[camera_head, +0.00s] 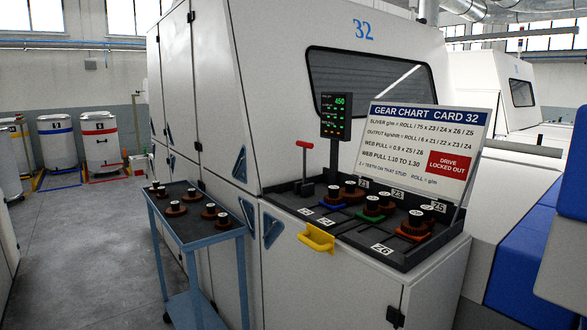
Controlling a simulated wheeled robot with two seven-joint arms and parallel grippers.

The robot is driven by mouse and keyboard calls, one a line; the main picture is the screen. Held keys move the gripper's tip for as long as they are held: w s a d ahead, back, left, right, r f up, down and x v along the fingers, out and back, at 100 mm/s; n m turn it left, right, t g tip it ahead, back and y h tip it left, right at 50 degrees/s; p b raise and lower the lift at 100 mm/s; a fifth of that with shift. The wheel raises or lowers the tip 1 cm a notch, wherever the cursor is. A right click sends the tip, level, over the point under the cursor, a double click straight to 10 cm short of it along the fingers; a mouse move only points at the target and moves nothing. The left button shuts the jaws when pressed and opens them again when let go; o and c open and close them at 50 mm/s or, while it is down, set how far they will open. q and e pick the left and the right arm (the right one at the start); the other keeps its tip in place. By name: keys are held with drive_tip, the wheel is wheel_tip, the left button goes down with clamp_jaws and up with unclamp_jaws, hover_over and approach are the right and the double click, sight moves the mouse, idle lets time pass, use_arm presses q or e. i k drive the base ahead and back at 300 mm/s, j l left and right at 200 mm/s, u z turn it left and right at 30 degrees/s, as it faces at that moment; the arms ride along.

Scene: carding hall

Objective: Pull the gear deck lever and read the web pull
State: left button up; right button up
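The gear deck (404,257) is a dark tray on top of the white cabinet of card 32. The lever (305,146) has a red crossbar on a grey shaft and stands about upright at the deck's left end. Several brown gears with black hubs sit on the deck, some over blue, green and orange pieces, by labels such as Z3, Z5 and Z6. The readout (336,117) behind the deck shows 450 in green on top; its lower lines are too small to read. Neither of my grippers is in view.
The gear chart (428,138) gives web pull = 0.9 x Z5 / Z6, 1.10 to 1.30, and "drive locked out". A yellow handle (317,238) juts from the cabinet front. A blue cart (203,235) with several gears stands left.

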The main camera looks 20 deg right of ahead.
sight(306, 145)
drive_tip(key=i+z, duration=0.1)
drive_tip(key=z, duration=0.55)
drive_tip(key=i+j+z, duration=0.45)
drive_tip(key=j, duration=0.15)
drive_tip(key=j+z, duration=0.2)
drive_tip(key=i+j+z, duration=0.2)
drive_tip(key=j, duration=0.3)
